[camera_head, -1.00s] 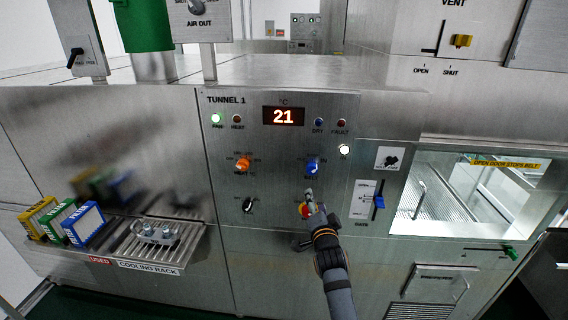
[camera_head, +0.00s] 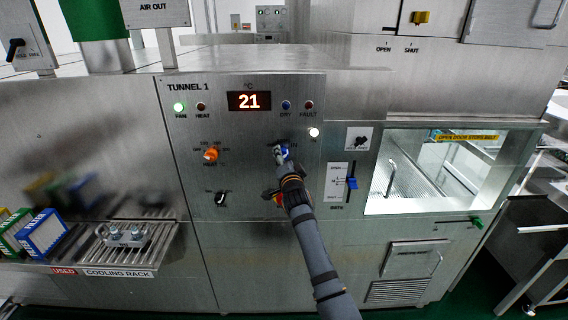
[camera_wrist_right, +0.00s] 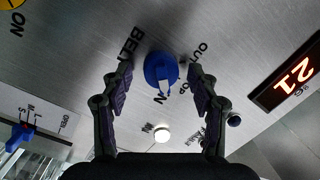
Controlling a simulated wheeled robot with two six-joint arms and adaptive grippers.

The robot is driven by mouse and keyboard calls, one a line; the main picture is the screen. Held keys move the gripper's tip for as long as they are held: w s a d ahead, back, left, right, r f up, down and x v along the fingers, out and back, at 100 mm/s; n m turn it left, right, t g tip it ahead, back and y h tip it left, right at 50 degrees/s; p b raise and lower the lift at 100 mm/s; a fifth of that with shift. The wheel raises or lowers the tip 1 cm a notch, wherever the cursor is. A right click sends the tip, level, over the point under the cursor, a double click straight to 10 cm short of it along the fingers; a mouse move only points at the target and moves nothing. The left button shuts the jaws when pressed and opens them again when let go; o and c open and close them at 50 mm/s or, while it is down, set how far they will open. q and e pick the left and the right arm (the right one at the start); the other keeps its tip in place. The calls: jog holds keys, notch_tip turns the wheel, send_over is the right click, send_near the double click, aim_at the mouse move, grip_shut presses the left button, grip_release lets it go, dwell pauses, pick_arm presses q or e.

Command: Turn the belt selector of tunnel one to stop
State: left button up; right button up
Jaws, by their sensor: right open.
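The blue belt selector knob (camera_wrist_right: 160,68) is on the steel panel of tunnel one, with BELT, OUT and IN lettering around it in the right wrist view. A narrow pointer-like part of it reaches towards IN; its exact setting is hard to tell. My right gripper (camera_wrist_right: 160,72) is open, with one finger on each side of the knob and a visible gap to both. In the head view the right gripper (camera_head: 281,156) covers most of the knob (camera_head: 285,152). My left gripper is not in view.
The orange knob (camera_head: 211,154) and a black knob (camera_head: 221,199) are left of my arm. A red-and-yellow button (camera_head: 277,198) is partly behind my arm. The blue gate slider (camera_head: 352,183) is to the right. The display (camera_head: 249,101) reads 21, with the green FAN lamp (camera_head: 179,107) lit.

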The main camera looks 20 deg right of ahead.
jog(key=shift+a, duration=0.1)
jog(key=shift+c, duration=0.8)
jog(key=c, duration=1)
jog(key=shift+r+n+g+p, duration=0.1)
jog(key=shift+n+g+p, duration=0.3)
jog(key=shift+n, duration=1.65)
jog(key=shift+n+g+p, duration=0.1)
jog(key=shift+n+p, duration=0.5)
jog(key=shift+n, duration=1.45)
jog(key=shift+h, duration=0.3)
